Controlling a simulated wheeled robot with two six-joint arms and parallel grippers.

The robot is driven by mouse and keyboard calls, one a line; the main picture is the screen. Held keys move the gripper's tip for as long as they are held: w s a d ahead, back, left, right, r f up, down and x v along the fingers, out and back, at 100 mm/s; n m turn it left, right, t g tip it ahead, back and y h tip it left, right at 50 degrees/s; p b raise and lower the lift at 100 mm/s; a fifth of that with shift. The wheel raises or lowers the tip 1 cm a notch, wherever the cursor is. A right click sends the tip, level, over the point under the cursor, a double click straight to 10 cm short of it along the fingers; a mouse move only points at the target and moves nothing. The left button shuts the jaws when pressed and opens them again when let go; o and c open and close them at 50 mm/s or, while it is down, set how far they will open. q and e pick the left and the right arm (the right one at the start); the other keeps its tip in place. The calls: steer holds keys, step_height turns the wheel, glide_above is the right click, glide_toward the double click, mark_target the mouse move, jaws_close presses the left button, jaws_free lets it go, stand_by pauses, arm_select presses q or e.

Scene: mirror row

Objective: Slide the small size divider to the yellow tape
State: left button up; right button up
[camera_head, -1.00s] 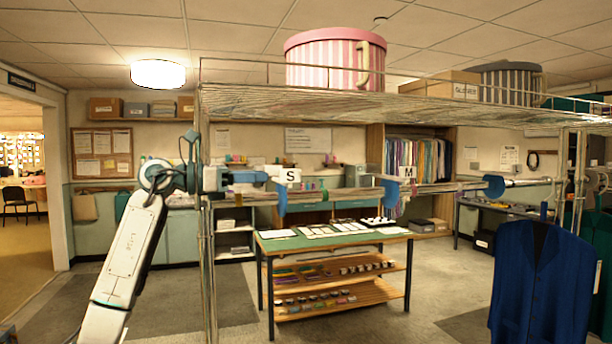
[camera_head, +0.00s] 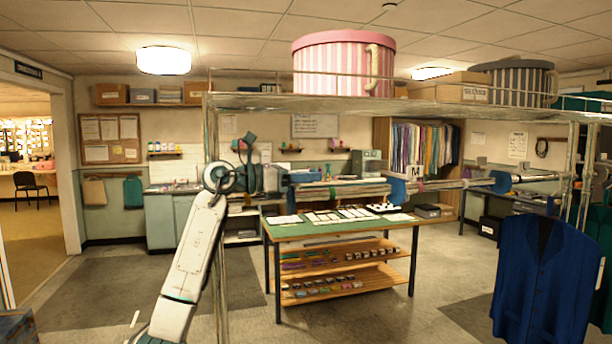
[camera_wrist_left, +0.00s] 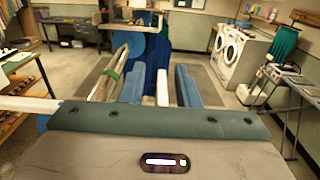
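A clothes rail runs across the head view, with the M divider, a blue disc (camera_head: 397,190) with a white card (camera_head: 416,172), on its middle part. Another blue divider (camera_head: 500,181) sits further right. The S card does not show; the small size divider seems hidden behind my left gripper. My left gripper (camera_head: 322,177) points right along the front of the rail, short of the M divider. In the wrist view its two blue fingers (camera_wrist_left: 160,85) stand apart. A blue edge (camera_wrist_left: 44,122) at left may be a divider. I cannot make out yellow tape. My right gripper is out of view.
A green-topped table (camera_head: 290,232) stands behind the rail. A shelf above the rail holds a pink striped hatbox (camera_head: 335,68). A blue jacket (camera_head: 545,280) hangs at right. Green tape (camera_wrist_left: 114,74) wraps the rail.

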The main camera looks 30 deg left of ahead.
arm_select(q)
jaws_close()
steer(key=shift+s+a, duration=0.1)
steer(key=b+v, duration=0.4)
steer(key=v, duration=0.6)
steer(key=shift+s+a+r, duration=0.1)
steer(key=shift+a, duration=0.05)
steer(key=shift+o, duration=0.2)
jaws_free()
